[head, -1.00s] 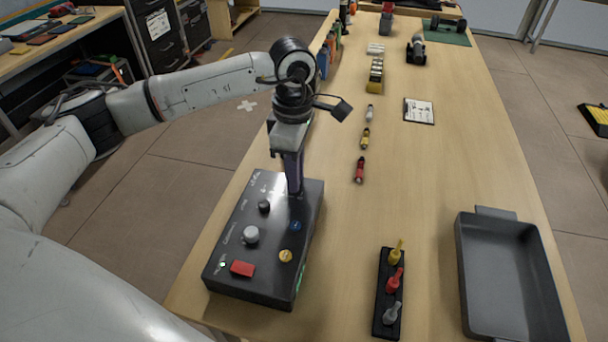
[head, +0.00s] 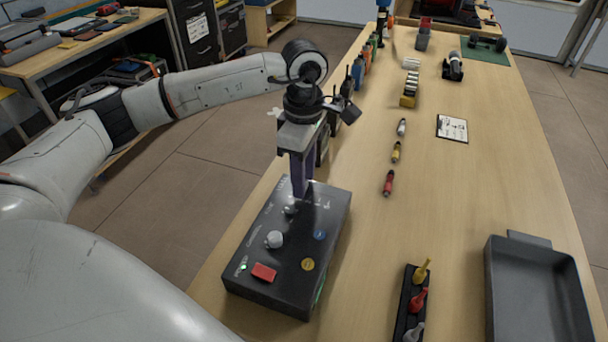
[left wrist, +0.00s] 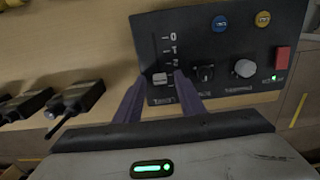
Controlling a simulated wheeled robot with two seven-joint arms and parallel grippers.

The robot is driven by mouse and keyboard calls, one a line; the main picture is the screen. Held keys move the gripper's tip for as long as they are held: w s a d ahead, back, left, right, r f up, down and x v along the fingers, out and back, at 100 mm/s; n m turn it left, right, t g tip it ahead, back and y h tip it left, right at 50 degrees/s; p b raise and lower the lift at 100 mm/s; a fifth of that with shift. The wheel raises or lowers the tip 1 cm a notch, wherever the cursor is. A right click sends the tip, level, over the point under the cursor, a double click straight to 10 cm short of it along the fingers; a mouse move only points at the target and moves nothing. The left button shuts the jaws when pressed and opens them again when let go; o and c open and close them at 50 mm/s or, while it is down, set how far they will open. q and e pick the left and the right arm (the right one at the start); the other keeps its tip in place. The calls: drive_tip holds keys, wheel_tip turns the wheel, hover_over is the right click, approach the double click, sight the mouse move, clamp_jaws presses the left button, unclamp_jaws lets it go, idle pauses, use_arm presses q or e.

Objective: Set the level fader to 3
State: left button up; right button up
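The dark control box (head: 262,232) stands on the bench in the head view; its panel (left wrist: 212,50) fills the upper right of the left wrist view. The level fader's pale cap (left wrist: 160,78) sits in the lower part of its slot, below the 2 mark. The numbers beside and below the cap are partly hidden by a finger, so its exact setting is unclear. My left gripper (head: 299,194) points down at the box's far end. In the left wrist view its fingers (left wrist: 159,84) are apart, one either side of the cap, with no clear contact. My right gripper is out of view.
The box also carries a black knob (left wrist: 205,73), a grey knob (left wrist: 244,68), blue (head: 320,235) and yellow (head: 308,264) buttons and a red switch (head: 264,272). A grey tray (head: 537,255) and a rack (head: 402,308) stand right.

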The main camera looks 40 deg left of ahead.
use_arm(q)
wheel_tip(320, 180, up, 10)
idle(0.4)
drive_tip(key=shift+r, duration=0.1)
